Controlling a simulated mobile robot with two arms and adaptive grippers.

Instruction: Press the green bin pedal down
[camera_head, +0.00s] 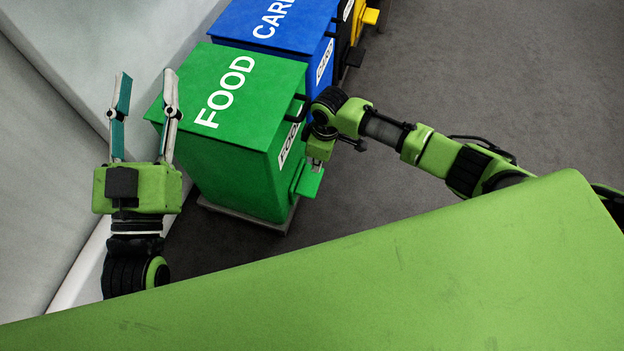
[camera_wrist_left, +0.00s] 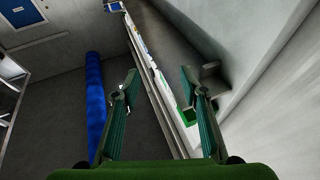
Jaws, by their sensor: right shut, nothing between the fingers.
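The green bin (camera_head: 190,150) marked FOOD stands beside the pale wall with its lid shut. Its green pedal (camera_head: 309,183) sticks out low on the bin's right side. My right gripper (camera_head: 317,164) is shut and points down right by the pedal, overlapping its upper part in the head view. I cannot tell whether it touches the pedal or how far the pedal is down. My left gripper (camera_head: 146,77) is raised, open and empty, left of the bin; its spread fingers also show in the left wrist view (camera_wrist_left: 160,77).
A pale wall (camera_head: 50,150) closes off the left. Grey floor (camera_head: 480,90) to the right is clear.

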